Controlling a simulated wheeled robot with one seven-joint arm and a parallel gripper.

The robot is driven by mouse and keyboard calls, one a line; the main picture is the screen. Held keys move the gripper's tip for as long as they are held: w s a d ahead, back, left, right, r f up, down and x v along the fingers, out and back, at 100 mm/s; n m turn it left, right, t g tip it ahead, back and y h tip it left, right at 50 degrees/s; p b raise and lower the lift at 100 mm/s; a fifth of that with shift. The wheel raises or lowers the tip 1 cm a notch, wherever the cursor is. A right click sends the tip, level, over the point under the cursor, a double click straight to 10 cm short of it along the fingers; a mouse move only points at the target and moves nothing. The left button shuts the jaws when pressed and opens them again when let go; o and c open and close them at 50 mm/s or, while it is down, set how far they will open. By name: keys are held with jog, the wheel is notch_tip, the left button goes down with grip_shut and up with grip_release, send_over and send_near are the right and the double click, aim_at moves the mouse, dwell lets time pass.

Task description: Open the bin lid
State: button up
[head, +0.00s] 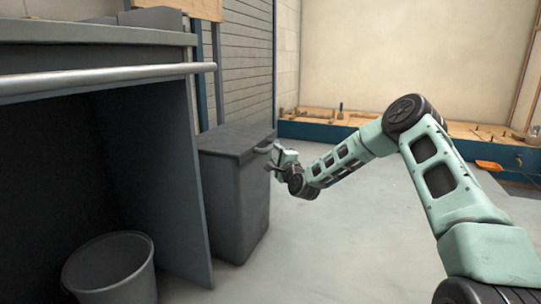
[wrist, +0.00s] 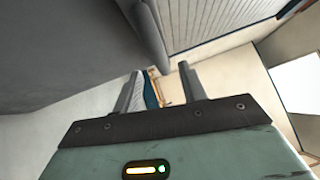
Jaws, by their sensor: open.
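The dark grey bin (head: 235,205) stands on the floor beside the workbench, and its flat lid (head: 232,140) lies shut on top. A small handle (head: 263,149) sticks out at the lid's right edge. My gripper (head: 274,158) is at that edge, close to the handle. In the wrist view my gripper (wrist: 160,88) shows two spread fingers with nothing between them. A grey rounded bar (wrist: 151,38), probably the handle, lies just beyond the fingertips. I cannot tell whether a finger touches it.
A grey workbench (head: 90,38) with a light front rail (head: 110,78) stands at the left. An open grey bucket (head: 110,270) is below it. A long low ledge (head: 325,131) with small tools runs along the back wall. The floor (head: 340,240) right of the bin is clear.

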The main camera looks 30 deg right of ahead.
aim_at(272, 149)
jog(key=w, duration=0.2)
jog(key=w+b, duration=0.1)
jog(key=w, duration=0.1)
jog(key=w+b, duration=0.1)
jog(key=w, duration=0.1)
jog(key=shift+d+r, duration=0.4)
grip_shut()
